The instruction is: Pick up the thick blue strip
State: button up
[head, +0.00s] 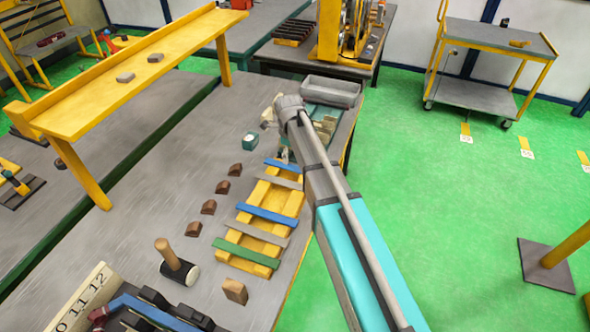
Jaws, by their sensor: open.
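Two blue strips lie across a yellow slatted frame (265,193) on the grey bench. The nearer one (267,215) looks wider, so it seems to be the thick blue strip; the farther one (283,165) looks thinner. Both rest apart from each other, with a grey strip (277,182) between them. My arm comes in from the lower right and its wrist is above the far end of the frame. My gripper (284,152) shows small and partly hidden below the wrist, near the farther blue strip. It is open, and I see nothing held in it.
Another grey strip (257,233) and a green strip (246,254) cross the frame's near end. Several brown blocks (222,187) line its left side. A mallet (177,263) and a wooden block (235,291) lie nearer. A grey tray (331,91) stands beyond my wrist.

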aim_at(290, 167)
jog(key=shift+s+f+b, duration=0.15)
jog(key=shift+f+b, duration=2.2)
jog(key=shift+f, duration=0.15)
grip_shut()
